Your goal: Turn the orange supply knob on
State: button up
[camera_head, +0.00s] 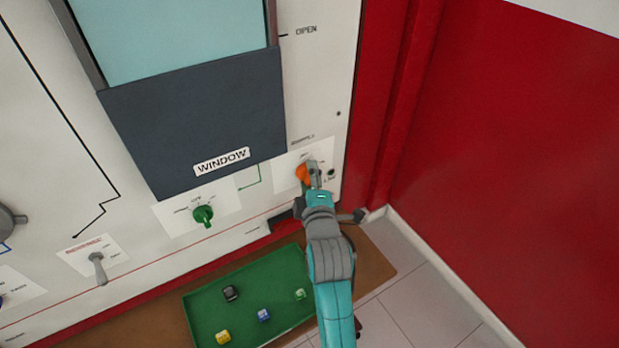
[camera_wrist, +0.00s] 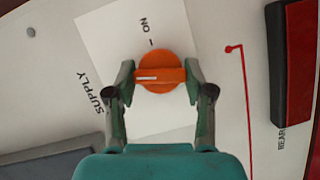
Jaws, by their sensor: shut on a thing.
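The orange supply knob (camera_wrist: 161,72) is round with a raised bar across it, on a white label plate. Its white mark lies toward the left in the wrist view. The word ON and a short tick stand just above the knob there, and SUPPLY is printed to the left. My gripper (camera_wrist: 160,80) has one finger on each side of the knob, closed on the ends of its bar. In the head view the knob (camera_head: 302,174) shows at the lower right of the panel, partly hidden by my gripper (camera_head: 311,178).
A green knob (camera_head: 204,215) and a grey lever (camera_head: 99,268) sit left on the panel. The dark window cover (camera_head: 200,115) is above. A green tray (camera_head: 215,302) with several small cubes lies below. A red wall (camera_head: 510,150) stands to the right.

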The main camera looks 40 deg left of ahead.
jog(key=shift+w+d+r+m+g, duration=0.1)
jog(key=shift+m+g, duration=1.5)
jog(key=shift+m, duration=1.05)
jog(key=shift+w+d+r+m+g, duration=0.1)
jog(key=shift+m+g, duration=1.5)
jog(key=shift+m, duration=1.05)
jog(key=shift+a, duration=0.1)
jog(key=o, duration=1.2)
jog(key=shift+c, duration=0.2)
jog(key=shift+y, duration=0.3)
